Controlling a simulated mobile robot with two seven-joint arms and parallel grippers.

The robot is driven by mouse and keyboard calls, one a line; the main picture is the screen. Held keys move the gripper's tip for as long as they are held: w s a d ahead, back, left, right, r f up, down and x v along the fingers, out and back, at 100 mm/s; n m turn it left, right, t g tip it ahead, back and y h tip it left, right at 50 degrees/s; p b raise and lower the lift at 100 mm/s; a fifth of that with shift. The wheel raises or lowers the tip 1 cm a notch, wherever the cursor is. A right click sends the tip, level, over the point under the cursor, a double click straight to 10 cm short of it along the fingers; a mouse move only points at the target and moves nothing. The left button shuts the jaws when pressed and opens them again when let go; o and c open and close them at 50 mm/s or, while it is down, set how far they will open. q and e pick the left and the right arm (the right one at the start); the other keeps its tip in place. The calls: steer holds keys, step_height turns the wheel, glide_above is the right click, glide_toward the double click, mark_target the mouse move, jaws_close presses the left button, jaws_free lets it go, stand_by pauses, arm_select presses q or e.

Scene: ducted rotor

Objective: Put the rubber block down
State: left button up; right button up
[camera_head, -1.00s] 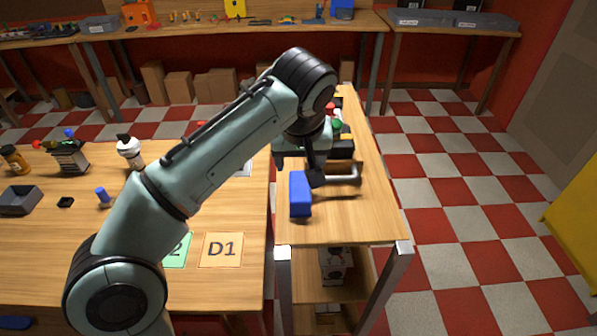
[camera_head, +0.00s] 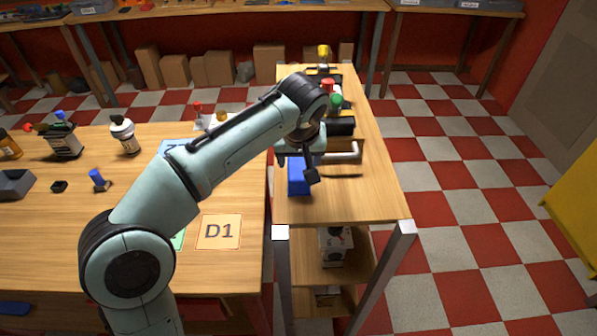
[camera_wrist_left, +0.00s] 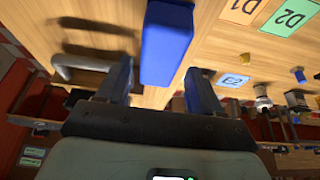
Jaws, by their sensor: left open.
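The rubber block, seen as a blue block (camera_head: 299,180), stands on the narrow wooden bench (camera_head: 365,205) near its left edge. My left gripper (camera_head: 297,168) is just above and around its upper part in the head view. In the left wrist view the blue block (camera_wrist_left: 167,42) lies just beyond and between the open fingers of my left gripper (camera_wrist_left: 160,85). Gaps show on both sides there; whether a finger touches it cannot be told. My right gripper is not in view.
A grey bent handle (camera_head: 342,151) and a black item (camera_head: 340,126) lie behind the block. Red and green tops (camera_head: 335,102) show farther back. The bench front right is clear. The wider table (camera_head: 60,225) at left bears a D1 card (camera_head: 219,232) and bottles.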

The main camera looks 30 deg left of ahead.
arm_select(q)
steer(key=shift+x, duration=1.15)
steer(key=shift+f, duration=0.2)
steer(key=c, duration=0.9)
steer(key=shift+r, duration=0.1)
